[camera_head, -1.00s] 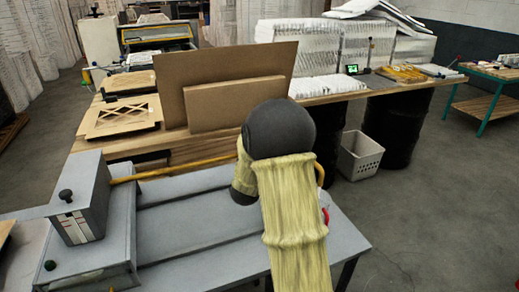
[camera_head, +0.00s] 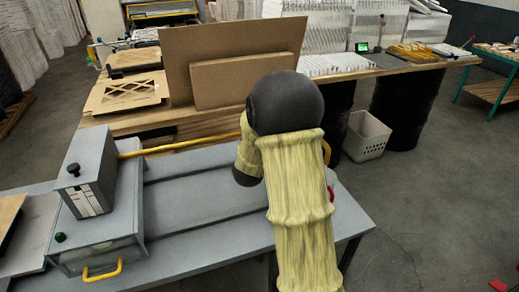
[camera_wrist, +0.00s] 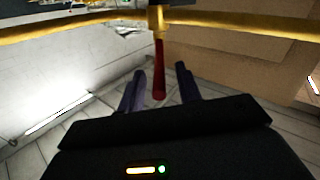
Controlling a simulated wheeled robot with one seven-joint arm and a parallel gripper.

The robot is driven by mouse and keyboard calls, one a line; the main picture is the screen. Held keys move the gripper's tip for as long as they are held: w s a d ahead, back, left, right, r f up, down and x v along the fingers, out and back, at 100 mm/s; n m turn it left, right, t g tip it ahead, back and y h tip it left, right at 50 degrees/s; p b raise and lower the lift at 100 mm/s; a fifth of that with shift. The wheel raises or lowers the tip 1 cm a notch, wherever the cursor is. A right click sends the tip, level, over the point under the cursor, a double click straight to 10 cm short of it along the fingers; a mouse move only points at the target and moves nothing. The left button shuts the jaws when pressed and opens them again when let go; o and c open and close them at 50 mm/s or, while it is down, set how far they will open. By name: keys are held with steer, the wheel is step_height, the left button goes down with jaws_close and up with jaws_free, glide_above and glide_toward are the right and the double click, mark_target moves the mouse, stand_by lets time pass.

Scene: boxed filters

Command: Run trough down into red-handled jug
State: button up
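In the wrist view my gripper (camera_wrist: 160,88) has its two dark fingers apart. A red handle (camera_wrist: 159,70) stands between or just beyond them, with a gap on each side. Its upper end meets a yellow bar (camera_wrist: 80,27) that crosses the top of the view. In the head view my yellow-sleeved arm hides my gripper. A small red piece (camera_head: 331,193) shows at the arm's right edge; I cannot tell whether it is the same handle. A yellow bar (camera_head: 180,145) runs over the grey bench to behind my arm. I cannot make out a trough or a jug.
The grey bench (camera_head: 205,185) carries a grey box unit (camera_head: 88,172) with a yellow front handle (camera_head: 103,272). Behind it, brown boards (camera_head: 235,45) stand on a wooden table. A white basket (camera_head: 367,136) sits on the floor. Floor at right is mostly clear, with a red item (camera_head: 499,285).

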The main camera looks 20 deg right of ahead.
steer(key=b+v, duration=0.2)
steer(key=v, duration=1.3)
steer(key=shift+s, duration=0.3)
steer(key=shift+w+a, duration=0.1)
steer(key=shift+w, duration=0.05)
